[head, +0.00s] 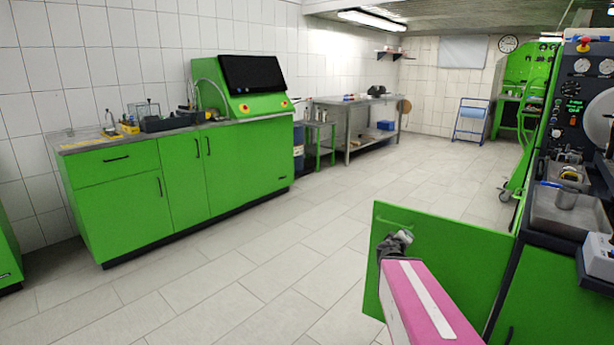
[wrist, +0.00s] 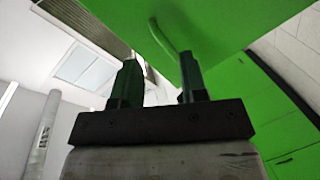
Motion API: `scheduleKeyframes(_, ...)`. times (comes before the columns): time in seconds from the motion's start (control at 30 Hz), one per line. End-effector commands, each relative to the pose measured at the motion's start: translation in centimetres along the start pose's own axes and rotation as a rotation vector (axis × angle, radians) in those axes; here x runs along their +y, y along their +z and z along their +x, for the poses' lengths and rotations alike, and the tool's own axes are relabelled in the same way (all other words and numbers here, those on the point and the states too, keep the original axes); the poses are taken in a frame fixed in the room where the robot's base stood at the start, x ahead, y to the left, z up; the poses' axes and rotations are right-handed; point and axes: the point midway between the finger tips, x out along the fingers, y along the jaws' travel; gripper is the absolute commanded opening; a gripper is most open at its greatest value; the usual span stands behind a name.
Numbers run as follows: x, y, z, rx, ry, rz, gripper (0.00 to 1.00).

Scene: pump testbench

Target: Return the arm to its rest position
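My arm, with a pink and white link, reaches in from the bottom right of the head view. My gripper (head: 402,238) is in front of an open green cabinet door (head: 455,262), near its upper left. In the wrist view my gripper (wrist: 159,60) has its two dark fingers spread apart, with nothing held between them. The green door (wrist: 225,30) fills the upper right there. Its curved green handle (wrist: 162,38) shows just beyond the fingertips, its lower end close to the right finger. I cannot tell whether they touch.
The pump testbench (head: 570,190) with gauges and a metal tray stands at the right. A green cabinet bench (head: 160,190) with a monitor (head: 252,73) stands along the left wall. A metal table (head: 362,102) is farther back. The tiled floor (head: 270,265) between is clear.

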Motion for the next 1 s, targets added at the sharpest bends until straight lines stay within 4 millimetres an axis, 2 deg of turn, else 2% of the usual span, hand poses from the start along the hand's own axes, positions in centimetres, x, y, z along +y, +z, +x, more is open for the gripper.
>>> scheduleKeyframes(0.27, -4.2, 3.9, -1.7, -0.322, -0.134, 0.193, 0.40)
scheduleKeyframes(0.5, -10.1, 6.0, -5.3, -0.593, -0.378, 0.309, 0.40)
scheduleKeyframes(0.63, -13.4, 6.2, -8.1, -0.720, -0.557, 0.353, 0.40)
scheduleKeyframes(0.8, -17.2, 5.3, -12.2, -0.837, -0.808, 0.392, 0.40)
scheduleKeyframes(1.0, -19.3, 4.0, -15.4, -0.893, -1.004, 0.414, 0.40)
